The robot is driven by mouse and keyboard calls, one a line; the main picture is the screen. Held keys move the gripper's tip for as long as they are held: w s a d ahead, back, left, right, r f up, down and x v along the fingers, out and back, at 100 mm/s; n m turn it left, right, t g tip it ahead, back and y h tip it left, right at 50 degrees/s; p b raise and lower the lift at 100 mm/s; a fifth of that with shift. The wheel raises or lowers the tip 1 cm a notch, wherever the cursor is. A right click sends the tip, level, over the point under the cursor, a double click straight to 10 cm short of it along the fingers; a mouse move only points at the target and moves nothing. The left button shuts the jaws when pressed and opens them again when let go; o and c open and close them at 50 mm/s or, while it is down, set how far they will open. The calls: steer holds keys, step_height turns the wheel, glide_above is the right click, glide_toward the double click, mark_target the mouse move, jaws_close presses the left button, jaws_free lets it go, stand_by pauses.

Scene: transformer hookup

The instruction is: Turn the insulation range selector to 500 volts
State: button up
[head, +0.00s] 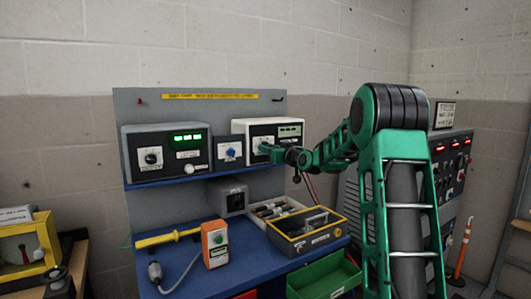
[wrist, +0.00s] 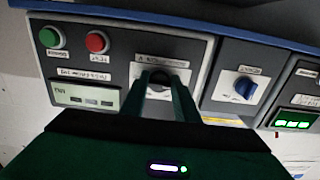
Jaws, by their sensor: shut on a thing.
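The selector knob (wrist: 160,77) is dark and sits on a white dial plate under a label strip. My gripper (wrist: 161,84) is shut on this knob, with its green fingers on either side. In the head view my gripper (head: 266,148) reaches the box's front from the right and hides the knob. The knob's pointer and the range marks cannot be read.
A small box with a blue knob (wrist: 245,88) stands beside the tester. A box with a green display (head: 188,137) is further left. Green (wrist: 50,37) and red (wrist: 97,41) buttons sit near the selector. A yellow-rimmed tray (head: 338,232) is on the bench below.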

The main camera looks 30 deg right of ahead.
steer(key=shift+a, duration=0.1)
steer(key=shift+r+m, duration=0.15)
steer(key=shift+m, duration=11.65)
steer(key=o, duration=1)
steer(key=shift+o, duration=0.3)
